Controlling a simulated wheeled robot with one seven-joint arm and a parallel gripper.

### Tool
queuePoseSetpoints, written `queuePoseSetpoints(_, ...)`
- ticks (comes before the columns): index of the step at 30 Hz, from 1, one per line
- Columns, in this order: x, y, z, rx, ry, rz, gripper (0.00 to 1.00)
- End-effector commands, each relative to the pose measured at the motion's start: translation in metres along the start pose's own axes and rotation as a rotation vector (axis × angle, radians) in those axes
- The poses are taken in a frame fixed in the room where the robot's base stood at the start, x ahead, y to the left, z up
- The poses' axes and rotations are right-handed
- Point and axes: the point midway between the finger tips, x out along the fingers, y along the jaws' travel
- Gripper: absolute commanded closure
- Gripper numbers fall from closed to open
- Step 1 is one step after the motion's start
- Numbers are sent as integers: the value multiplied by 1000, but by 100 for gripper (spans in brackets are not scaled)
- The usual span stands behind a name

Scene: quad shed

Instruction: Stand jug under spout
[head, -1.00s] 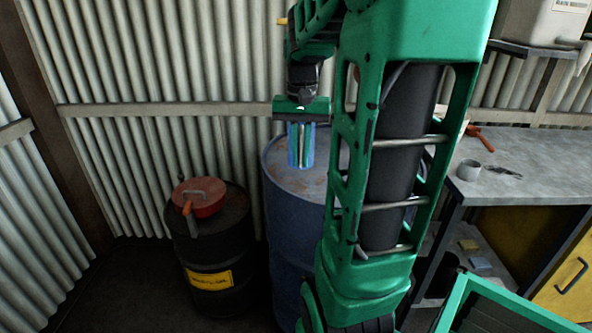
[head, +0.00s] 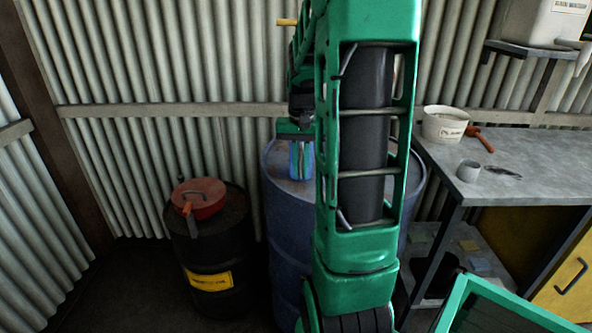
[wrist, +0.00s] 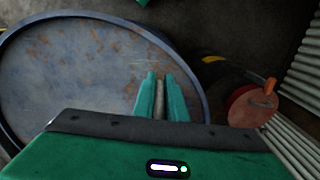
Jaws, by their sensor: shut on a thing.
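My gripper (head: 301,176) points down over the rusty top of the blue drum (head: 290,240). In the wrist view its two teal fingers (wrist: 161,80) are close together, shut on a narrow pale strip (wrist: 159,102); I cannot tell what object it belongs to. My arm hides part of the drum.
A black drum (head: 208,250) with a red pan-like object (head: 200,198) on top stands left of the blue drum. The grey bench (head: 535,168) holds a white tub (head: 444,125) and a red-handled tool (head: 478,138). The bench front is mostly clear.

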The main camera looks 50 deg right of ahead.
Motion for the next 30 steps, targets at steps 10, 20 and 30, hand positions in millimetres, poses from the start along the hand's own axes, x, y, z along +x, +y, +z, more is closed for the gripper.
queuePoseSetpoints(10, 2, 0, 0, -1, 0, 0, 70)
queuePoseSetpoints(20, -1, -1, 0, -2, 1, 0, 70)
queuePoseSetpoints(30, -57, -2, 0, -4, 5, -1, 70)
